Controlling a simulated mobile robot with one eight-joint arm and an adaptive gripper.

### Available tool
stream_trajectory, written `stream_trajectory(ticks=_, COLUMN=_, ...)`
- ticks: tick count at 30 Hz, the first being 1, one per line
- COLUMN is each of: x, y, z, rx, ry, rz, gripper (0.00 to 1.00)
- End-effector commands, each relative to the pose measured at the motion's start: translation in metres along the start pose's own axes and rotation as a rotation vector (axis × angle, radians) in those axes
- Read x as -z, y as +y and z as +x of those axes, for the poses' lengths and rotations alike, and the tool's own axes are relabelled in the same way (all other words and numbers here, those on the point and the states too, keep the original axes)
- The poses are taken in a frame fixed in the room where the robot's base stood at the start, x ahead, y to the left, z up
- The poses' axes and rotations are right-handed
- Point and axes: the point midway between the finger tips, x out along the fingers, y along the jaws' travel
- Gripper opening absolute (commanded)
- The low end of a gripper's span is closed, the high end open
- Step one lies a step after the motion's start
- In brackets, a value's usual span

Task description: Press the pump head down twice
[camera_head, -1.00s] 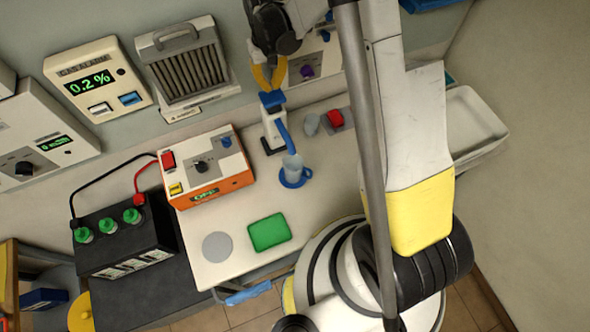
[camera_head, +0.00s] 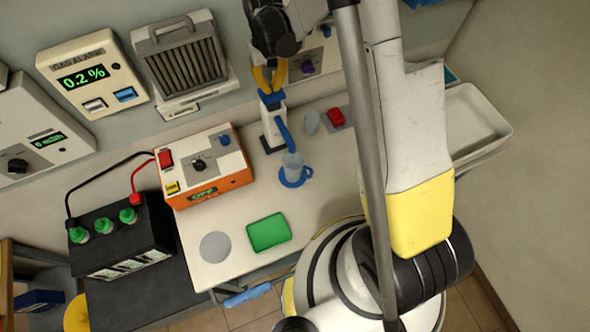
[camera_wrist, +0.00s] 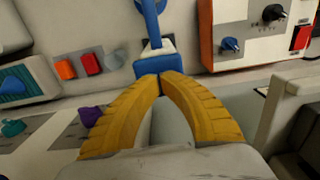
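The pump bottle has a white body (camera_head: 272,130) and a blue pump head (camera_head: 271,98) with a blue spout pointing down toward a clear cup (camera_head: 293,165) on a blue saucer (camera_head: 299,182). My gripper (camera_head: 269,88) points down with its yellow fingertips together at the top of the pump head. In the wrist view, the fingers of my gripper (camera_wrist: 160,77) meet at the tips with nothing visible between them. The blue pump head (camera_wrist: 160,63) lies just beyond the tips; they look to be touching it or very close. The fingers hide part of the bottle.
An orange-sided charger box (camera_head: 208,165) stands left of the bottle, with a black battery (camera_head: 120,235) beyond it. A red-button switch (camera_head: 336,117) and a small clear vessel (camera_head: 312,122) are to the right. A green pad (camera_head: 270,232) and a grey disc (camera_head: 215,247) lie in front.

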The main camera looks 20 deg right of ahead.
Motion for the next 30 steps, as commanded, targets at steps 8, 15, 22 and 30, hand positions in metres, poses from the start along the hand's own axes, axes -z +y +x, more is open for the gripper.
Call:
stream_trajectory(ticks=8, x=0.000, y=0.000, z=0.011, rx=0.000, ry=0.000, rz=0.000, gripper=0.00)
stream_trajectory(ticks=15, x=0.000, y=0.000, z=0.020, rx=0.000, ry=0.000, rz=0.000, gripper=0.00)
stream_trajectory(ticks=22, x=0.000, y=0.000, z=0.028, rx=0.000, ry=0.000, rz=0.000, gripper=0.00)
stream_trajectory(ticks=30, x=0.000, y=0.000, z=0.037, rx=0.000, ry=0.000, rz=0.000, gripper=0.00)
